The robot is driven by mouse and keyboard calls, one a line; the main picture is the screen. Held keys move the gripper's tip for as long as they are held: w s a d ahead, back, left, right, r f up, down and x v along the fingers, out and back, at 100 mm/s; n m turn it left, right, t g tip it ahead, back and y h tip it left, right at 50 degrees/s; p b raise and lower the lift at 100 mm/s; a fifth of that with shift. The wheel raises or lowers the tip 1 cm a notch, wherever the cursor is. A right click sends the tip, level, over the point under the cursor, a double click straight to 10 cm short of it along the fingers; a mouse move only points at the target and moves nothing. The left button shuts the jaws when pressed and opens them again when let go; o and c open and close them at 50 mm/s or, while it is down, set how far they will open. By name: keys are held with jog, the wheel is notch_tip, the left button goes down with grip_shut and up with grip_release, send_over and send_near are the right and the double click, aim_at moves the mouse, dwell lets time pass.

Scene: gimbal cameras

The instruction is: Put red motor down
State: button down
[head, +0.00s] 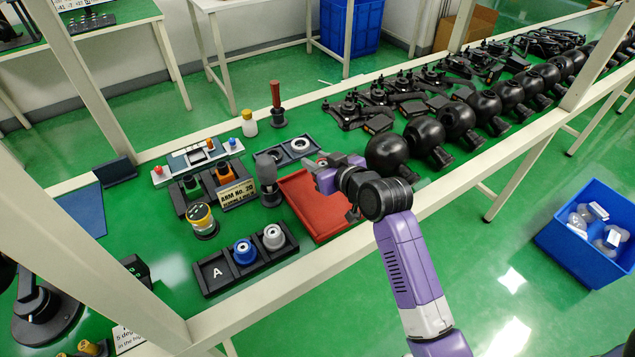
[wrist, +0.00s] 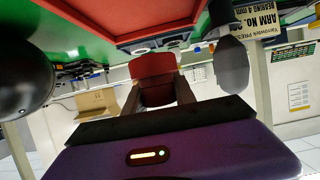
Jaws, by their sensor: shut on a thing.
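The red motor (wrist: 153,66) is between the two fingers of my gripper (wrist: 156,88) in the wrist view, with its red body showing past the fingertips. The red tray (wrist: 125,14) also shows at the top of the wrist view. The arm hides the tray's right edge, and I cannot tell how high the motor is held.
A black bin marked A (head: 216,271) holds a blue motor (head: 244,251) and a grey motor (head: 273,237). A dark grey holder with a ring (head: 299,146) stands behind the tray. A grey-topped post (head: 267,175) stands at its left. Black round housings (head: 387,155) crowd the right.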

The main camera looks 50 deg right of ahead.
jog(key=shift+f, duration=3.65)
jog(key=shift+b, duration=0.3)
jog(key=shift+f, duration=0.2)
jog(key=c, duration=1)
grip_release()
jog(key=shift+r, duration=0.15)
